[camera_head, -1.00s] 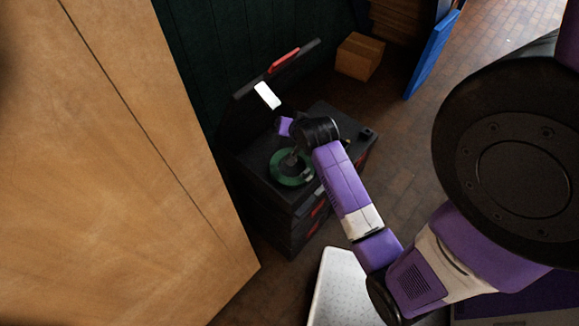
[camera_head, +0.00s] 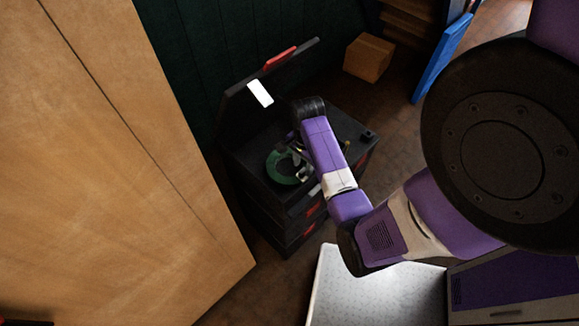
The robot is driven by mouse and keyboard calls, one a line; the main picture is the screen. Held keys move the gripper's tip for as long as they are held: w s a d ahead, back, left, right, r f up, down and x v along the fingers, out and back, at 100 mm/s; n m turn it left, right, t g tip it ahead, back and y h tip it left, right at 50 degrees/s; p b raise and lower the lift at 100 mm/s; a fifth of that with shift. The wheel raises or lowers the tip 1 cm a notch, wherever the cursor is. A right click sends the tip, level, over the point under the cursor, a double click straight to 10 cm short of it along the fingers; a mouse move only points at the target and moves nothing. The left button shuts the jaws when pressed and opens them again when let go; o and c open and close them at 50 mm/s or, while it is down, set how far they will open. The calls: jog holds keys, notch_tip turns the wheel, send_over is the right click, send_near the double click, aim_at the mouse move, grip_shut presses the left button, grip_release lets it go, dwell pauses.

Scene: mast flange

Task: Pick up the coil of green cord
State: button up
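The coil of green cord (camera_head: 279,177) lies as a ring on the dark top of a black tool box, under its raised lid. Its left part shows, and its right part is covered by my arm and dark parts near it. My arm reaches in from the right, with its black wrist joint (camera_head: 308,108) above and beyond the coil. My gripper is mostly hidden behind the purple forearm. Small dark and light parts show near the coil's right side, but I cannot make out the fingers or whether they touch the cord.
The tool box (camera_head: 284,222) has red latches and an open lid (camera_head: 234,103) at its back. A large wooden panel (camera_head: 120,170) stands close on the left. A cardboard box (camera_head: 367,58) and a blue panel (camera_head: 440,60) are behind. A pale patterned surface (camera_head: 372,295) lies in front.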

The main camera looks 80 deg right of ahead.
aim_at(303, 170)
jog(key=shift+f, duration=2)
grip_shut()
jog(key=shift+r, duration=0.1)
